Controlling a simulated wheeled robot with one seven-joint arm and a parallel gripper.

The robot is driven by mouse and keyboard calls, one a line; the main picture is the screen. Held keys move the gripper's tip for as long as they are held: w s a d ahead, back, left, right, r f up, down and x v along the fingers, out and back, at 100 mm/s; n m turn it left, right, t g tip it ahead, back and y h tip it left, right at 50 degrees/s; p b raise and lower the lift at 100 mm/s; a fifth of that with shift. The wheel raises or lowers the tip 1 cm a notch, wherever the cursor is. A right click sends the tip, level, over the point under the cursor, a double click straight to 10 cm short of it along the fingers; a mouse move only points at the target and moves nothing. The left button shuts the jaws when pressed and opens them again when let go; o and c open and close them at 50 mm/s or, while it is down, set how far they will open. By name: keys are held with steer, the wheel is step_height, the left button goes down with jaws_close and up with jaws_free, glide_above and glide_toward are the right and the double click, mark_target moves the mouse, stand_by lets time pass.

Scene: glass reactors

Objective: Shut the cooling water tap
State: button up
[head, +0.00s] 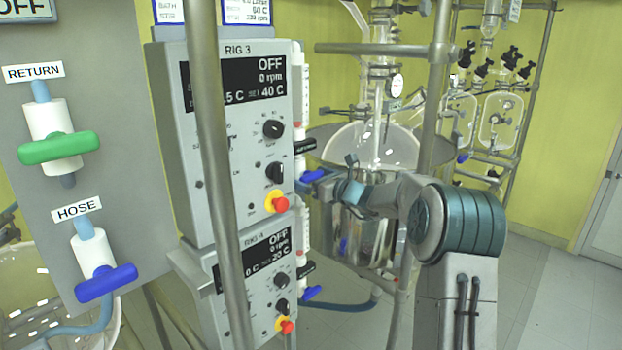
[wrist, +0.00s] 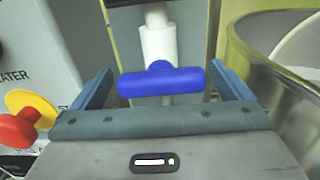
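A blue tap handle (head: 312,176) sits on a white valve body on the right side of the RIG 3 control box. In the wrist view the same blue handle (wrist: 161,82) lies crosswise, level, in front of its upright white body (wrist: 159,43). My gripper (head: 326,183) is at this tap. In the wrist view my gripper (wrist: 164,76) is open, with one finger beyond each end of the handle. I cannot tell whether either finger touches it. In the head view my wrist partly hides the fingers.
A black handle (head: 305,146) is just above the blue one. The red emergency knob (head: 280,204) is close by on RIG 3 (head: 240,130). A glass reactor vessel (head: 370,150) stands right behind my arm. A metal post (head: 215,170) stands in front. Green RETURN (head: 60,147) and blue HOSE (head: 106,283) taps are left.

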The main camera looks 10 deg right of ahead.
steer(key=b+v, duration=0.2)
steer(key=v, duration=1.2)
steer(key=s+a+f+n+g+h+p, duration=0.1)
steer(key=s+a+f+n+g, duration=0.2)
steer(key=s+a+n+g, duration=0.35)
steer(key=s+a+f+n+g+h, duration=0.1)
steer(key=s+a+f+n+g, duration=0.15)
steer(key=s+a+n, duration=0.7)
steer(key=s+d+f+n+g+h, duration=0.1)
steer(key=s+d+n+h, duration=0.1)
steer(key=s, duration=0.5)
steer(key=s+d+f+n+g+h+p, duration=0.1)
steer(key=s+d+f+n+h, duration=0.1)
steer(key=s+n, duration=0.4)
steer(key=s+d+f+n+h+p, duration=0.1)
steer(key=s+d+n+h, duration=0.2)
steer(key=s, duration=0.4)
steer(key=shift+s+d+f+n+g+h, duration=0.15)
steer(key=shift+s+d+n+g+h, duration=0.25)
steer(key=shift+n+h, duration=0.45)
